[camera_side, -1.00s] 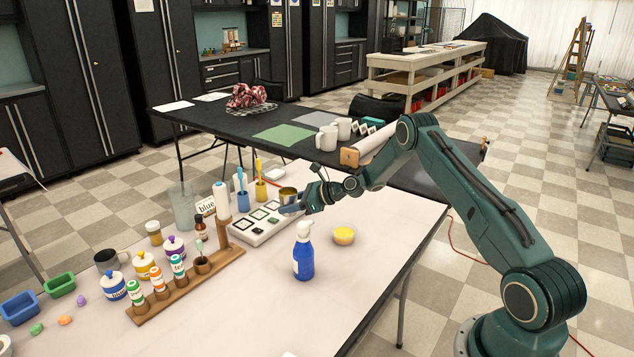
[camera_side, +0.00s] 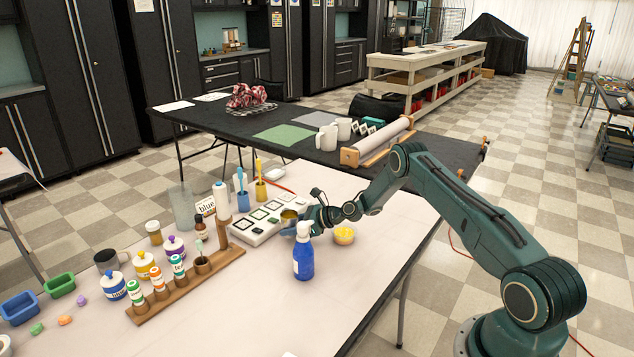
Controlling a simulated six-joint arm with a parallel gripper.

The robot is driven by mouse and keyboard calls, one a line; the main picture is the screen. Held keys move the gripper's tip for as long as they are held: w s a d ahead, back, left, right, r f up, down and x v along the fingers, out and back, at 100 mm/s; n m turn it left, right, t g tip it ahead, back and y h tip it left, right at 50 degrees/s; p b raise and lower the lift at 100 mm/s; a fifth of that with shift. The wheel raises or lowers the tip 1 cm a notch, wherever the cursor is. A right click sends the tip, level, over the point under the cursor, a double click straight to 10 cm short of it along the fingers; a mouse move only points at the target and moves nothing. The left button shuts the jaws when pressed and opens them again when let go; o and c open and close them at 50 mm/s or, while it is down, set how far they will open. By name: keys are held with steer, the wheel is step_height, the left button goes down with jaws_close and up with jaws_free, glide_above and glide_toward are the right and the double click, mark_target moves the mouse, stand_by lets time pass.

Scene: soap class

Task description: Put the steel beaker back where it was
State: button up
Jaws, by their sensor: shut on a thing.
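The steel beaker (camera_side: 288,215) is a small metal cup with a yellowish inside. My gripper (camera_side: 293,224) is shut on it and holds it low, at the right end of the white tray with dark square pads (camera_side: 240,235). The blue pump bottle (camera_side: 303,257) stands just in front and partly hides my gripper's lower finger. I cannot tell whether the beaker's base touches the table or the tray.
A bowl of yellow stuff (camera_side: 344,236) stands close to the right of my gripper. A wooden rack (camera_side: 190,285) with small bottles is at the left. Blue and yellow cups with tools (camera_side: 243,202) stand behind the tray. The table's front right is clear.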

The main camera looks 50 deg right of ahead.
steer(key=shift+f, duration=0.85)
steer(key=shift+f, duration=0.15)
steer(key=o, duration=1.1)
steer(key=shift+s+d+r, duration=0.2)
steer(key=shift+s+r, duration=0.1)
steer(key=v, duration=1.1)
steer(key=shift+r, duration=0.15)
